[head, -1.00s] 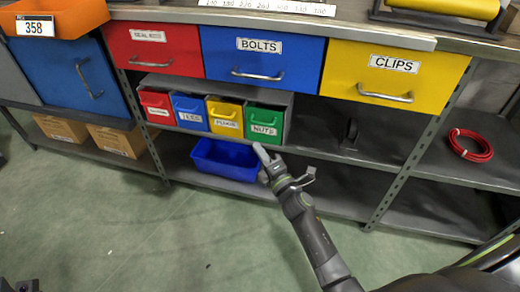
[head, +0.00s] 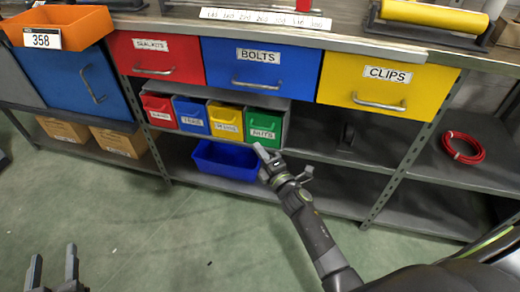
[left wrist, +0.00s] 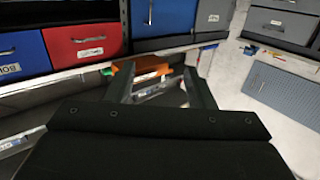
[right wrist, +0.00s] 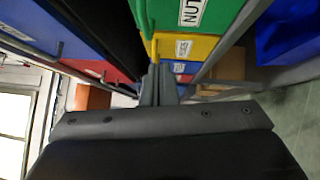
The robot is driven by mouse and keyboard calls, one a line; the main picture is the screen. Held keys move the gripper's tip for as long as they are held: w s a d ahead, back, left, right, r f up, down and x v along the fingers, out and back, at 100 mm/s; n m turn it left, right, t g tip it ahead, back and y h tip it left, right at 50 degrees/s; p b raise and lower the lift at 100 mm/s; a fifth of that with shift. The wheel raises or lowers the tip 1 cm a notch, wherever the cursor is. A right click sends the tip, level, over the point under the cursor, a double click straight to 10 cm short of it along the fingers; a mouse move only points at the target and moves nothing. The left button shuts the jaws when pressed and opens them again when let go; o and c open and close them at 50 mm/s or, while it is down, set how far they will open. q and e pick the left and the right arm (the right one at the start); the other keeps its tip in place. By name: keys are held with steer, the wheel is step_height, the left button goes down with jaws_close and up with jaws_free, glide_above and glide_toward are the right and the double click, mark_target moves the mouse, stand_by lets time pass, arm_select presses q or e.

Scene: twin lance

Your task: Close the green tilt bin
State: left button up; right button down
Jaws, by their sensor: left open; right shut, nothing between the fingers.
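The green tilt bin (head: 263,130), labelled NUTS, is the rightmost of the small bins in the grey rack on the middle shelf. Its front looks roughly in line with the yellow bin; I cannot tell how far it is tilted. My right gripper (head: 263,154) is shut and empty, just below the green bin's lower edge; contact is unclear. In the right wrist view its fingertips (right wrist: 159,84) lie together, with the green bin (right wrist: 180,38) above them. My left gripper (head: 53,270) is open and empty at the lower left, far from the bin. It also shows in the left wrist view (left wrist: 162,90).
Red, blue and yellow small bins (head: 225,120) sit left of the green one. Large drawers (head: 260,64) hang above. A blue open tote (head: 225,160) stands on the lower shelf below. A red cable coil (head: 463,147) lies at right. Floor in front is clear.

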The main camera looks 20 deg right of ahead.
mark_target(265, 125)
arm_select(q)
steer(key=s+d+f+g+h+p, duration=0.3)
steer(key=s+d+f+g, duration=0.1)
steer(key=s+f+g, duration=1)
arm_select(e)
steer(key=shift+w+d+r+m+g+h+p, duration=0.1)
steer(key=shift+w+d+r+m+g+p, duration=0.3)
steer(key=shift+p, duration=0.75)
steer(key=shift+w+d+r+m+g+h+p, duration=0.15)
steer(key=shift+w+r+m+g+p, duration=0.4)
steer(key=shift+p, duration=0.65)
steer(key=shift+w+d+r+m+g+h+p, duration=0.15)
steer(key=shift+w+d+r+p, duration=0.15)
steer(key=shift+r+p, duration=0.6)
arm_select(q)
steer(key=s+a+f+g+p, duration=0.1)
steer(key=f, duration=0.5)
steer(key=s+a+f+g+y, duration=0.1)
steer(key=s+a+f, duration=0.1)
steer(key=f, duration=0.4)
steer(key=shift+s+a+f+n+y+p, duration=0.15)
steer(key=shift+a+f+n+y+p, duration=0.05)
steer(key=shift+a+n+y+p, duration=0.15)
arm_select(e)
steer(key=shift+w+d, duration=0.25)
steer(key=shift+w, duration=0.1)
